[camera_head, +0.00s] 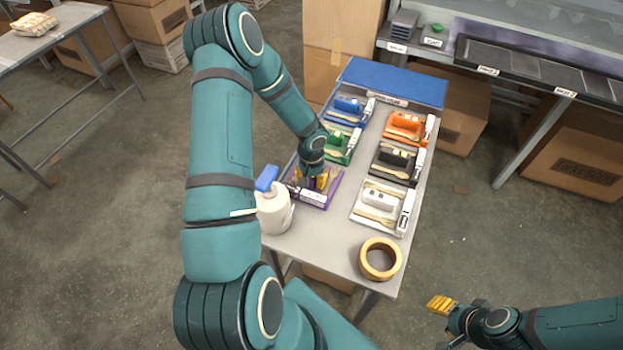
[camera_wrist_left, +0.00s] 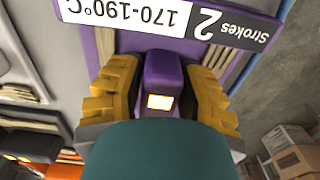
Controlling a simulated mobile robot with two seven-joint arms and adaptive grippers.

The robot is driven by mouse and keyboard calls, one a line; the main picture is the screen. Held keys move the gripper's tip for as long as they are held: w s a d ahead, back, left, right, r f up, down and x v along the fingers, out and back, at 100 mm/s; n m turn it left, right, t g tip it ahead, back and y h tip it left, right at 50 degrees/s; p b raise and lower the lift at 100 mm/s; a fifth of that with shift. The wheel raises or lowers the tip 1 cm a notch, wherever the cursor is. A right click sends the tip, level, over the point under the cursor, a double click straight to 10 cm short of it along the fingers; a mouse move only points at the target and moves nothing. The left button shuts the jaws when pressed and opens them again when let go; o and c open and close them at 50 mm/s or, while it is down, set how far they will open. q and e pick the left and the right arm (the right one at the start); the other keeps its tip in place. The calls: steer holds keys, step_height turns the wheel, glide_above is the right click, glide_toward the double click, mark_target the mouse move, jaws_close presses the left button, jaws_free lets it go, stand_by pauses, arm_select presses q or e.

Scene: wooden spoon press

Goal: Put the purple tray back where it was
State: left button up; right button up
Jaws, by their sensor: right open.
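The purple tray (camera_head: 317,194) is in the left column of trays on the grey table, at the near end. It appears to lie flat; I cannot tell if it touches the table. My left gripper (camera_head: 318,178) is over it, pointing down. In the left wrist view its yellow fingers (camera_wrist_left: 162,85) close in on both sides of the tray's purple block (camera_wrist_left: 161,76). The label (camera_wrist_left: 180,15) on the tray reads "2 Strokes 170-190°C". My right gripper (camera_head: 442,304) is open and empty, off the table at the lower right.
A green tray (camera_head: 340,158) and a blue tray stand behind; orange, black and white trays (camera_head: 366,222) stand to the right. A white bottle with a blue top (camera_head: 272,207) stands close left. A blue mat (camera_head: 390,82) covers the far end.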

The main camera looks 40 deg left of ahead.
arm_select(q)
steer(key=shift+o, duration=0.5)
steer(key=shift+r, duration=0.15)
steer(key=shift+r+p, duration=0.35)
steer(key=shift+r, duration=0.05)
step_height(320, 180, up, 11)
steer(key=shift+r+p, duration=0.15)
steer(key=shift+p, duration=0.7)
